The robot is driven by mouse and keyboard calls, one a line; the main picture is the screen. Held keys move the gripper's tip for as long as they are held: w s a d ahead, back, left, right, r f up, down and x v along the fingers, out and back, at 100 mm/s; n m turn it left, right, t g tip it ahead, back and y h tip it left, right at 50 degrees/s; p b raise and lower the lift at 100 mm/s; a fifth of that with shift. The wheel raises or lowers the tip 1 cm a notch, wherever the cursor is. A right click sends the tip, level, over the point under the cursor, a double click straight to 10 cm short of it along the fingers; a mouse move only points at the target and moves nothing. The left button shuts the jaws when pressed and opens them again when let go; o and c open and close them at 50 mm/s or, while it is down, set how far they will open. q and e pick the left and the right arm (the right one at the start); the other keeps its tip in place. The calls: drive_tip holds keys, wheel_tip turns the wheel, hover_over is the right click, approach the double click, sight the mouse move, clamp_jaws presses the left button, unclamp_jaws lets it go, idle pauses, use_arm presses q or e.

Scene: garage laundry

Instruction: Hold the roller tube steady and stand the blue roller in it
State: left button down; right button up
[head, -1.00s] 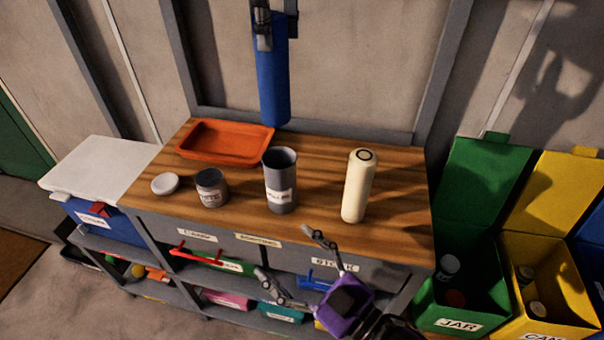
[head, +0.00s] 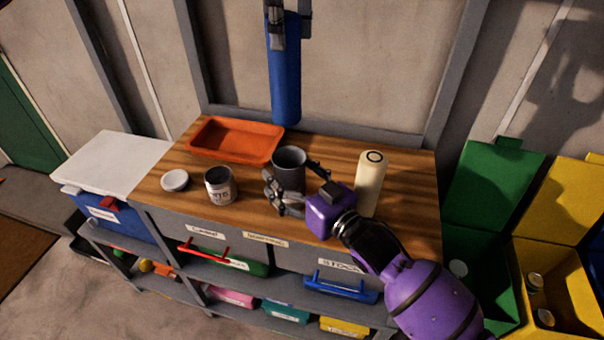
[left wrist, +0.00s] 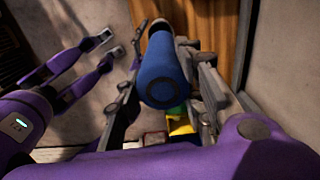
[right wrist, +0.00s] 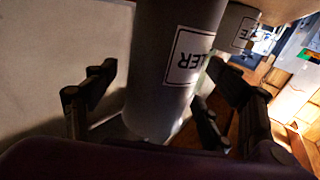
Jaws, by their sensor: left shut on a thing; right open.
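The blue roller (head: 285,85) hangs upright in my left gripper (head: 275,14), which is shut on its upper end, above the back of the workbench. In the left wrist view the blue roller (left wrist: 168,72) is between the fingers. The grey roller tube (head: 289,160) stands upright on the bench, below the roller and in front of it. My right gripper (head: 298,190) is open around the tube's lower part. In the right wrist view the tube (right wrist: 170,65), with its label, is between the open fingers. The tube's inside is mostly hidden.
A cream roller (head: 370,182) stands close to the right of my right gripper. A grey labelled can (head: 220,187), a white lid (head: 174,181) and an orange tray (head: 213,151) are on the bench to the left. Open green (head: 492,185) and yellow bins stand at the right.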

sight(286, 99)
drive_tip(key=shift+w+a, duration=0.3)
drive_tip(key=shift+w, duration=0.05)
drive_tip(key=shift+c, duration=0.3)
drive_tip(key=c, duration=1.2)
use_arm(q)
drive_tip(key=shift+f, duration=6.45)
drive_tip(key=c, duration=1.1)
unclamp_jaws()
